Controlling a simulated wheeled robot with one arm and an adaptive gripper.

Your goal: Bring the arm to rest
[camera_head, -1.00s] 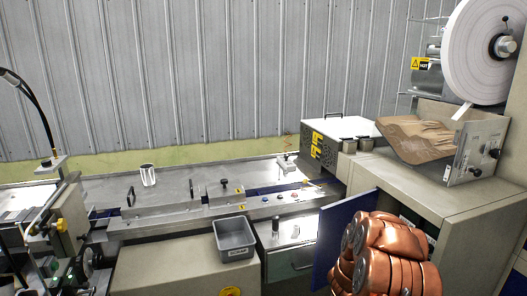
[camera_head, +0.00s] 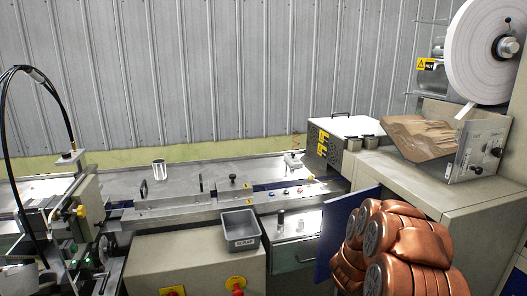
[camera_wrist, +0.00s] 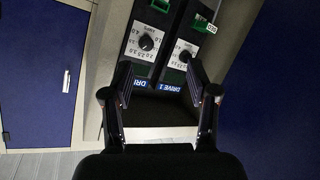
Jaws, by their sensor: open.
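My gripper (camera_wrist: 162,95) shows in the wrist view with its two dark fingers apart and nothing between them. The fingertips cover part of the panel's lower displays. In the head view my copper-coloured arm (camera_head: 400,250) is folded at the lower right, in front of the machine cabinet. The gripper itself is hidden in that view.
A blue door (camera_head: 338,238) stands open beside my arm. A grey bin (camera_head: 240,230) sits on the machine's front ledge. A metal cup (camera_head: 158,170) stands on the steel bench. A large paper roll (camera_head: 485,55) and brown wrapping sheets (camera_head: 420,138) are at upper right. A blue cabinet door (camera_wrist: 40,70) is at left in the wrist view.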

